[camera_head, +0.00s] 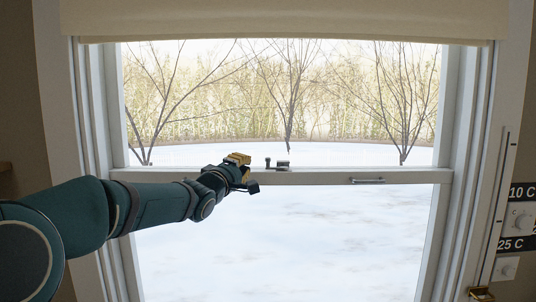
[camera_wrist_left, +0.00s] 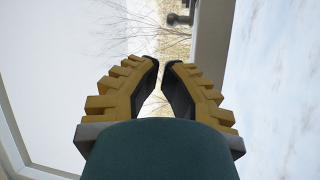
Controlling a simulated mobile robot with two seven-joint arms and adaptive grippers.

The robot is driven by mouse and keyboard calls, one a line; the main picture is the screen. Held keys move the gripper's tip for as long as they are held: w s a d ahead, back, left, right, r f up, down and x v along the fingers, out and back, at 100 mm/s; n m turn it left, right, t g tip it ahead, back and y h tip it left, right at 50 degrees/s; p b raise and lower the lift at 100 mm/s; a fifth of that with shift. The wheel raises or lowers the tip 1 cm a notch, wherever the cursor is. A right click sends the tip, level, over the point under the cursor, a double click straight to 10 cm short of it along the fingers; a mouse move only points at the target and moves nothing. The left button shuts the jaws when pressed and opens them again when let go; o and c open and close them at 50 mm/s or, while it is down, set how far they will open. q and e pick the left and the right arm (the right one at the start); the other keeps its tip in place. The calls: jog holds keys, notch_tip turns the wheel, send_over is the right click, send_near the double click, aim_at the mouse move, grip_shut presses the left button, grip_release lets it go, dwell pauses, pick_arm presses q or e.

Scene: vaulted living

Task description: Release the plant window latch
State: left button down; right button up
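The window latch (camera_head: 282,165) is a small dark grey fitting on the top of the window's middle rail, with a short post at its left end. It also shows in the left wrist view (camera_wrist_left: 178,19) near the top, beyond the fingertips and to their right. My left gripper (camera_head: 246,170), with yellow finger backs, is at the rail just left of the latch, apart from it. In the left wrist view its dark fingertips (camera_wrist_left: 161,62) nearly meet, with nothing between them. My right gripper is not in view.
The middle rail (camera_head: 330,176) crosses the window, with a metal handle (camera_head: 367,181) on its front face to the right. A cream blind (camera_head: 290,18) hangs across the top. Dials and a brass fitting (camera_head: 481,293) are at the lower right. The space before the lower pane is clear.

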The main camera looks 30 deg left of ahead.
aim_at(265, 150)
pick_arm(q)
jog(key=w, duration=0.3)
jog(key=w+r+p, duration=0.1)
jog(key=w, duration=0.2)
jog(key=w+a, duration=0.1)
jog(key=w, duration=0.3)
jog(key=shift+r, duration=0.2)
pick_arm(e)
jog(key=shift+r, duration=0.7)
pick_arm(q)
jog(key=shift+s+a, duration=0.1)
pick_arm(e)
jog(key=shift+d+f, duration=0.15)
